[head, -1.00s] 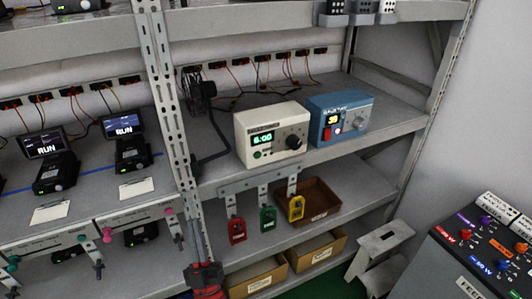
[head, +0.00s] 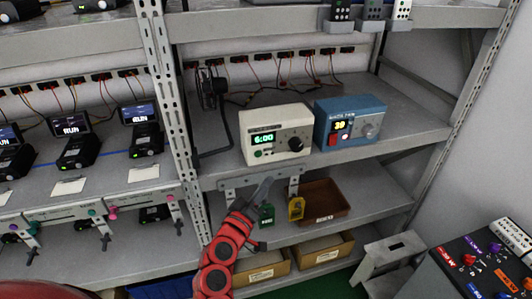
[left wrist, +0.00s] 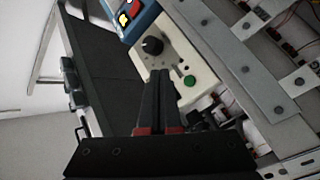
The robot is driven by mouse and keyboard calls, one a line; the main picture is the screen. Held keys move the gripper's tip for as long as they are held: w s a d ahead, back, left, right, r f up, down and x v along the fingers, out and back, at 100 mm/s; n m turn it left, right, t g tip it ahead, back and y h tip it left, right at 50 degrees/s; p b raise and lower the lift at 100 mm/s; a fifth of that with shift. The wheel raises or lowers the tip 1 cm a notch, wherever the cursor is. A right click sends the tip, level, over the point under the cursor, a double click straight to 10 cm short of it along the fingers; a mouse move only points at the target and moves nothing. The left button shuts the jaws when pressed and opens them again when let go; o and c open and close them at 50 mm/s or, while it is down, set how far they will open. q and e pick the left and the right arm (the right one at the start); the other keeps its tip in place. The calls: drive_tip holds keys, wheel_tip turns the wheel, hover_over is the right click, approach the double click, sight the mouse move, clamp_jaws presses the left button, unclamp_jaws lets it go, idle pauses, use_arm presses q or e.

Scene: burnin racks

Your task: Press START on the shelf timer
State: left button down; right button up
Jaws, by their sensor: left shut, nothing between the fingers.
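The cream shelf timer (head: 275,122) stands upright on the middle shelf. Its green display reads 6:00, a black knob is at its right, and a green button (head: 258,154) is at its lower left. My left gripper (head: 268,183) is shut and empty, below and in front of the timer, apart from it in the head view. In the left wrist view the shut fingers (left wrist: 160,78) point towards the timer's face (left wrist: 175,62), between the black knob (left wrist: 152,45) and the green button (left wrist: 190,80). Whether they touch it cannot be told. My right gripper is not in view.
A blue device (head: 349,121) with a yellow 39 and a red button stands just right of the timer. A brown tray (head: 325,201) is on the lower shelf.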

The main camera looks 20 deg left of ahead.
sight(258, 154)
use_arm(q)
drive_tip(key=shift+s+d+r+h, duration=0.15)
drive_tip(key=shift+d+r+h, duration=0.15)
drive_tip(key=shift+h, duration=0.1)
drive_tip(key=shift+f, duration=0.1)
drive_tip(key=shift+a, duration=0.1)
drive_tip(key=shift+w+a+b, duration=0.45)
drive_tip(key=shift+w+a, duration=0.35)
drive_tip(key=shift+w, duration=0.4)
drive_tip(key=shift+w+a+b, duration=0.4)
drive_tip(key=shift+w+a, duration=0.45)
drive_tip(key=shift+w, duration=0.4)
drive_tip(key=shift+w+a+b, duration=0.45)
drive_tip(key=shift+w+a, duration=0.35)
drive_tip(key=shift+w, duration=0.4)
drive_tip(key=shift+w+a+b, duration=0.25)
drive_tip(key=shift+w+b, duration=0.15)
